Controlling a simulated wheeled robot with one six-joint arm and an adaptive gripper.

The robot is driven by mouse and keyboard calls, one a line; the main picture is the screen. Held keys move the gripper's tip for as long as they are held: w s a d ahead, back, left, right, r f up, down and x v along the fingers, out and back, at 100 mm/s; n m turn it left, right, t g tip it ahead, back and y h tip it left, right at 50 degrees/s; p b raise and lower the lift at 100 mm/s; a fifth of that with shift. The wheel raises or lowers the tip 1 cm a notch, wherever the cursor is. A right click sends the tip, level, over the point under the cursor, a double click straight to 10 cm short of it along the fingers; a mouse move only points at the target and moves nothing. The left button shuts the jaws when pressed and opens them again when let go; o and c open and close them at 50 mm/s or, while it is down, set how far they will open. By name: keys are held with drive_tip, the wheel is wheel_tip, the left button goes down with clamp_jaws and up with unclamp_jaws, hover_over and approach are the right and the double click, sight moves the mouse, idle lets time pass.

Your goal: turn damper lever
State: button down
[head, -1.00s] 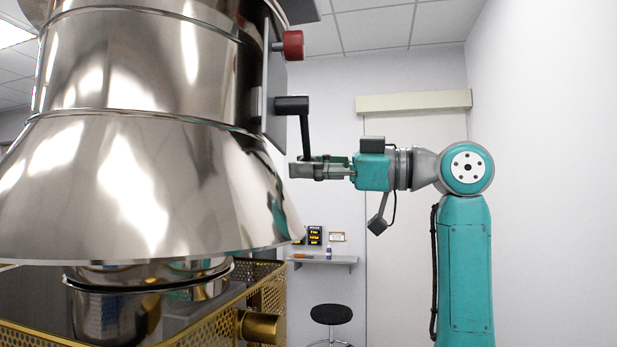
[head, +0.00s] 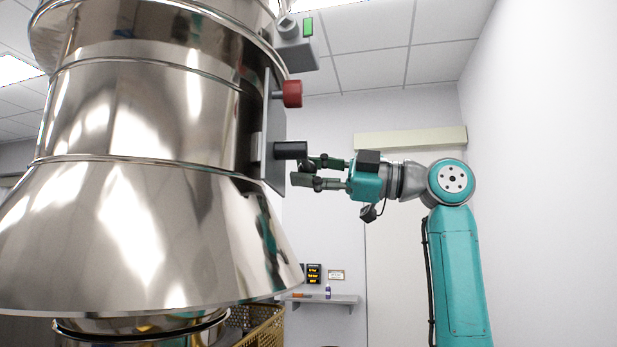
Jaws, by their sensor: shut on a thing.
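The damper lever's black hub (head: 290,150) sticks out from a dark plate on the right side of the large shiny metal hood. The lever's handle is mostly hidden, with a dark rounded end (head: 307,167) showing between my fingers. My gripper (head: 306,172) comes in from the right in the head view and is shut on the lever, with one finger above the handle end and one below, just right of and below the hub.
A red knob (head: 292,94) sits above the lever, and a grey box with a green light (head: 308,27) above that. The hood (head: 130,235) fills the left. A wall shelf (head: 325,299) is far behind.

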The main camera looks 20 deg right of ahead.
drive_tip(key=shift+r, duration=0.15)
drive_tip(key=c, duration=0.8)
unclamp_jaws()
drive_tip(key=v, duration=1.2)
drive_tip(key=shift+w, duration=0.1)
